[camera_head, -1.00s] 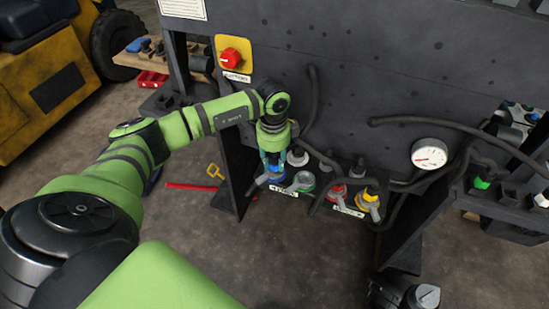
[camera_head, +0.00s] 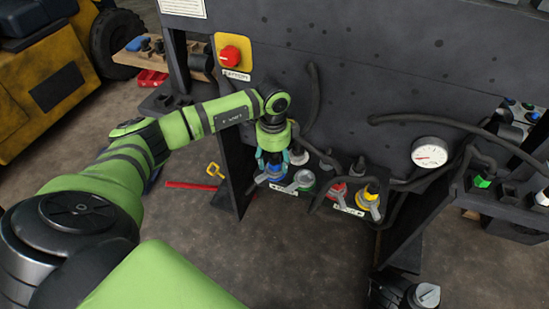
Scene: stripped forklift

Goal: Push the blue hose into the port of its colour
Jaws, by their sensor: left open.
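My left gripper (camera_head: 272,160) is open and points down at the left end of the row of coloured ports under the dark panel. The blue port (camera_head: 276,173) shows just below and between its fingers. The blue hose cannot be told apart here: the gripper covers most of this spot, so whether a hose end sits in the blue port is hidden. My right gripper is not in view.
Right of the blue port stand a green port (camera_head: 303,181), a red port (camera_head: 336,190) and a yellow port (camera_head: 368,198), close together. Dark hoses (camera_head: 313,95) hang around them. A round gauge (camera_head: 429,153) is further right. Open floor lies in front.

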